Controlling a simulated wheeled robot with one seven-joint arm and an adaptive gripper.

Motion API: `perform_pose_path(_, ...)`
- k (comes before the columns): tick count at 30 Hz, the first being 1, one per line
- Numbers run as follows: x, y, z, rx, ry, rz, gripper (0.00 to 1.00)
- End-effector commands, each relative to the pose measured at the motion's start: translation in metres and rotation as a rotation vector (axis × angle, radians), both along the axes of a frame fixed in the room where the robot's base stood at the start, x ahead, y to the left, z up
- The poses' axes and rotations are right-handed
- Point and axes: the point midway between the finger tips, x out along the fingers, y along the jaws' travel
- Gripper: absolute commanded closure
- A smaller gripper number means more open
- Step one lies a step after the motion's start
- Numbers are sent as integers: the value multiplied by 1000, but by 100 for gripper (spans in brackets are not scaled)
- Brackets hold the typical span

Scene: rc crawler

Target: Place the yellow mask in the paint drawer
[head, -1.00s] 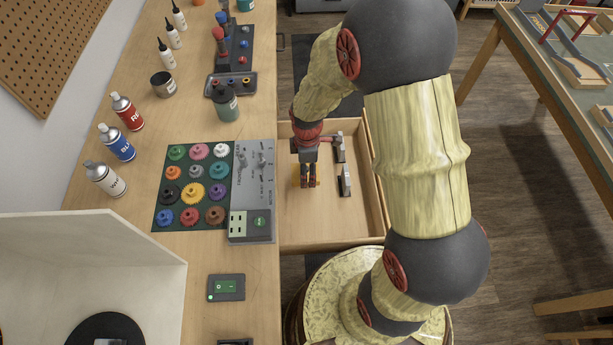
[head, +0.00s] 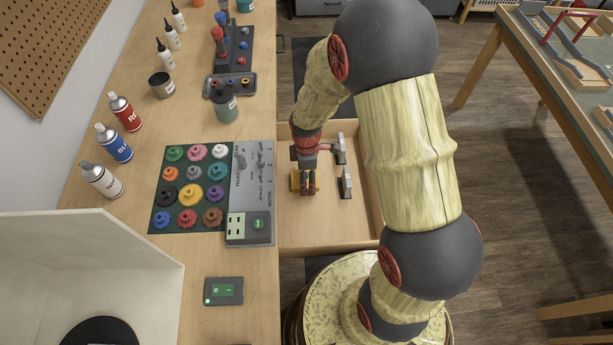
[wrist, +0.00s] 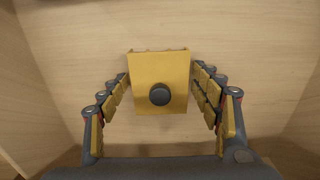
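The yellow mask (wrist: 142,97) is a square plate with a round dark knob in its middle. It shows in the wrist view, face-on, above or on the pale wooden floor of the open drawer (head: 330,225). My gripper (wrist: 160,72) is open, with its fingers apart on either side of the mask. Whether the fingertips touch its edges is hard to tell. In the head view my gripper (head: 308,186) points down inside the drawer, near its left side. Yellow shows beside the fingers there, but I cannot separate mask from finger pads.
Two small grey-and-dark items (head: 345,182) lie in the drawer, right of my gripper. The workbench (head: 130,235) on the left holds spray cans (head: 115,145), a mat of coloured gears (head: 190,190) and a grey control panel (head: 260,190). The drawer's front part is clear.

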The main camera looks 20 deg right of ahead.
Motion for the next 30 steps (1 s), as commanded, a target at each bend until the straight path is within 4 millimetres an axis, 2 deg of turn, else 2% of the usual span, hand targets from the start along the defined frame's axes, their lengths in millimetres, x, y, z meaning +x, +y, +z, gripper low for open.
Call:
perform_pose_path(3, 0, 0, 0, 0, 0, 0, 28)
perform_pose_path(14, 0, 0, 5, 0, -1, 0, 28)
perform_pose_path(17, 1, 0, 18, 0, -2, 0, 28)
perform_pose_path(27, 1, 0, 87, 0, -3, 0, 28)
perform_pose_path(30, 1, 0, 103, -1, -2, 0, 28)
